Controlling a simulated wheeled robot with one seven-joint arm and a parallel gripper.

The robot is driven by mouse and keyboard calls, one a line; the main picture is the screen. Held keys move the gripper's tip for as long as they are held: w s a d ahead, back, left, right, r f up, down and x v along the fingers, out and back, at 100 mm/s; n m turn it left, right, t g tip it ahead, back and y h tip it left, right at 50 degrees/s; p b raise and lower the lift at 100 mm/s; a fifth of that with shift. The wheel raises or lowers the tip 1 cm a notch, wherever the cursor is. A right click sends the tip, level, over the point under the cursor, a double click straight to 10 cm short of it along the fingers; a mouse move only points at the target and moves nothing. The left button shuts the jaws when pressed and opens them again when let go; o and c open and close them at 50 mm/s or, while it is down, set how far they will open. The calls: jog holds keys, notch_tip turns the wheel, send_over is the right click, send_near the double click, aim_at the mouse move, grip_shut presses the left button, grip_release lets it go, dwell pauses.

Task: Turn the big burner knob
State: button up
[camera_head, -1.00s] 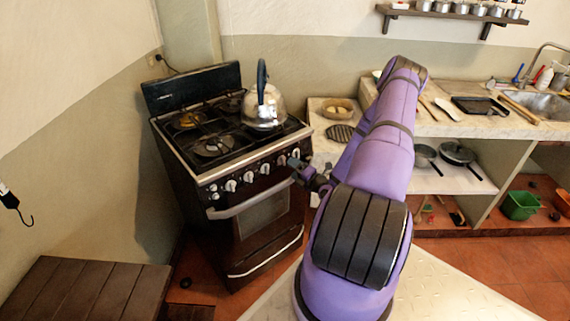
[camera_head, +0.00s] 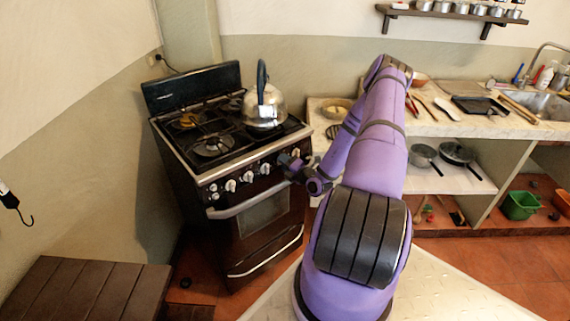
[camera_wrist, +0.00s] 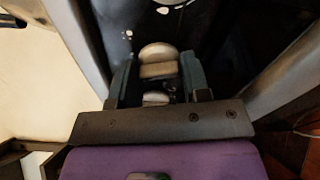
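The stove (camera_head: 235,170) stands at the left with a row of pale burner knobs (camera_head: 248,177) along its front panel. My gripper (camera_head: 287,162) is at the right part of this row and hides part of it. In the wrist view a pale rounded knob (camera_wrist: 158,60) lies between the two fingers of my gripper (camera_wrist: 157,72). The fingers stand apart, one on each side of the knob, with a narrow gap at least on the left. Contact with the knob cannot be made out. Which knob is the big one is not clear.
A steel kettle (camera_head: 264,107) sits on the stove top. The oven handle (camera_head: 245,204) juts out below the knobs. A counter (camera_head: 425,125) with utensils is to the right. A dark wooden table (camera_head: 85,290) is at the lower left.

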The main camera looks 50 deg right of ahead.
jog(key=shift+n, duration=0.3)
jog(key=n, duration=1.1)
jog(key=shift+n+g+h, duration=0.4)
dwell(0.4)
jog(key=o, duration=0.9)
jog(key=s+a, duration=0.1)
jog(key=s, duration=0.9)
jog(key=shift+s+a+r, duration=0.25)
jog(key=shift+s+r, duration=0.1)
jog(key=shift+r, duration=0.05)
jog(key=shift+c, duration=0.5)
